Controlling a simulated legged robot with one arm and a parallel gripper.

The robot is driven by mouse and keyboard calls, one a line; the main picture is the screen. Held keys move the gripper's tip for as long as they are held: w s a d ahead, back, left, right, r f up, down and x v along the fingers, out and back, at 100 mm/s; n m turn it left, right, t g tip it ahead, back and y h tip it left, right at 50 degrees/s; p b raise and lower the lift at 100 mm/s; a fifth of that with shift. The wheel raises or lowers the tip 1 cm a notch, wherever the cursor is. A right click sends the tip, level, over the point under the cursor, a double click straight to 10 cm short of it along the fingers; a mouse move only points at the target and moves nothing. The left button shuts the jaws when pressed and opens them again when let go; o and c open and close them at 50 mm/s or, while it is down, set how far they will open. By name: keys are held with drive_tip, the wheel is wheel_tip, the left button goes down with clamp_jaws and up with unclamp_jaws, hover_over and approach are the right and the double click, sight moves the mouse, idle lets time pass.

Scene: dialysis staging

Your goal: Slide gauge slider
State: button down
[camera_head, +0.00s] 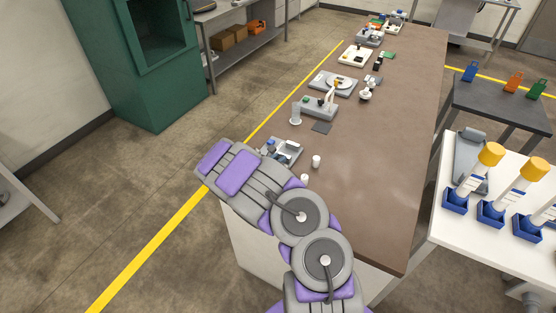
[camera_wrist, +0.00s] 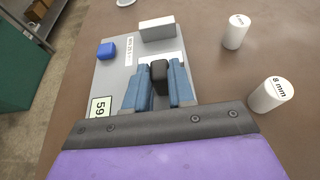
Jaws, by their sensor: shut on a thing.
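The gauge is a light grey plate (camera_wrist: 112,73) in the wrist view, with a blue block, a pale block and a small display at its lower left. Its black slider (camera_wrist: 159,77) stands between the two blue-grey fingers of my gripper (camera_wrist: 159,84). My gripper is shut on the slider, with a finger on either side. In the head view the gauge (camera_head: 291,146) sits at the near left end of the brown table, partly covered by my arm. My fingers are hidden there.
Two white cylinders stand right of the gauge: a near one marked "8 mm" (camera_wrist: 271,94) and a farther one (camera_wrist: 236,31). More instruments line the brown table's (camera_head: 385,140) left side. Its right side is clear. A white table (camera_head: 500,240) holds yellow-capped bottles.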

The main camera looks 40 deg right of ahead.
idle(0.4)
drive_tip(key=shift+s+a, duration=0.15)
drive_tip(key=shift+a, duration=0.35)
drive_tip(key=c, duration=1)
unclamp_jaws()
drive_tip(key=shift+o, duration=0.2)
drive_tip(key=p+v, duration=0.3)
drive_tip(key=v, duration=1.4)
drive_tip(key=shift+a+p, duration=0.15)
drive_tip(key=shift+p, duration=0.25)
drive_tip(key=shift+s, duration=0.1)
